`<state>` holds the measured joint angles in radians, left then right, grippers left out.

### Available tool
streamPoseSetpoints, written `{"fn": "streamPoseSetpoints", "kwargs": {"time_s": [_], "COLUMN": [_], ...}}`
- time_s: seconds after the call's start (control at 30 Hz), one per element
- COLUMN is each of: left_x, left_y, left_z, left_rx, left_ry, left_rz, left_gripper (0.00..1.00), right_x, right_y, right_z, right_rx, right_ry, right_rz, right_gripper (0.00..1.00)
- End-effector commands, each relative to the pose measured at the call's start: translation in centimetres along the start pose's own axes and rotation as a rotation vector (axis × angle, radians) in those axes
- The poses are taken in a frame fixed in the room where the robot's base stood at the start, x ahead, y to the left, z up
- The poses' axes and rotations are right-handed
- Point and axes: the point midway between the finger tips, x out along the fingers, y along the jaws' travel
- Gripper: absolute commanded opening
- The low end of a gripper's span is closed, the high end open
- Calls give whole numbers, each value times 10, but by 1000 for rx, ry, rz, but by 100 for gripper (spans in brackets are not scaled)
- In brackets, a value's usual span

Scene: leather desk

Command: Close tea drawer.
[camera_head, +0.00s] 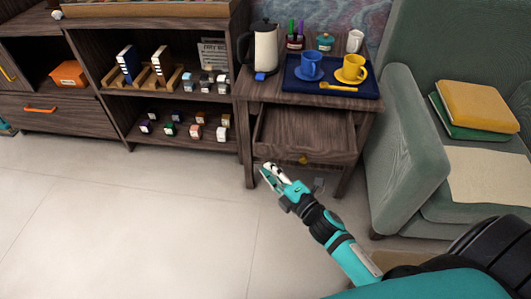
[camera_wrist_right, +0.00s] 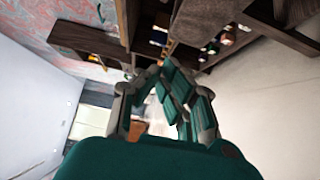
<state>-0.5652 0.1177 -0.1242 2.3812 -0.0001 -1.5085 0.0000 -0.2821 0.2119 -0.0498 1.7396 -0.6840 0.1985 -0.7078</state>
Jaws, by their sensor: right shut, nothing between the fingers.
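The tea drawer (camera_head: 304,130) is a dark wooden drawer in the small side table (camera_head: 368,115), in the head view. It stands open, pulled out toward me, and its inside looks empty. Its front carries a small gold knob (camera_head: 304,160). My right gripper (camera_head: 268,172) is shut and empty, in front of the drawer's left front corner and a little below its front edge. I cannot tell whether it touches the drawer. The right wrist view shows the gripper's fingers (camera_wrist_right: 170,100) close up. My left gripper is not in view.
On the side table stand a kettle (camera_head: 265,48) and a blue tray (camera_head: 300,86) with a blue cup (camera_head: 310,66) and a yellow cup (camera_head: 352,70). A shelf (camera_head: 165,105) stands left, a green armchair (camera_head: 405,140) right. The floor (camera_head: 130,220) in front is clear.

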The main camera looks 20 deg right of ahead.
Motion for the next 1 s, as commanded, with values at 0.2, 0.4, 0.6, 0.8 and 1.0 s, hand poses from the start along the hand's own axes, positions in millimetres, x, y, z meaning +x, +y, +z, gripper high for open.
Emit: {"fn": "streamPoseSetpoints", "kwargs": {"time_s": [0.2,0.4,0.6,0.8,1.0], "left_x": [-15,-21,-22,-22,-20], "left_y": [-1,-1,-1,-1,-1], "left_z": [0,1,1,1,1], "left_rx": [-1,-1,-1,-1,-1], "left_ry": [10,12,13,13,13], "left_rz": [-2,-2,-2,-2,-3], "left_gripper": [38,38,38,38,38], "right_x": [43,60,64,64,68], "right_y": [-1,-1,-1,-1,-1], "right_z": [6,23,28,28,32], "right_rx": [-4,1,1,2,0], "right_ry": [-1,0,0,-1,-1], "right_rz": [-1,-1,-2,-2,-1], "right_gripper": [0,0,0,0,0]}}
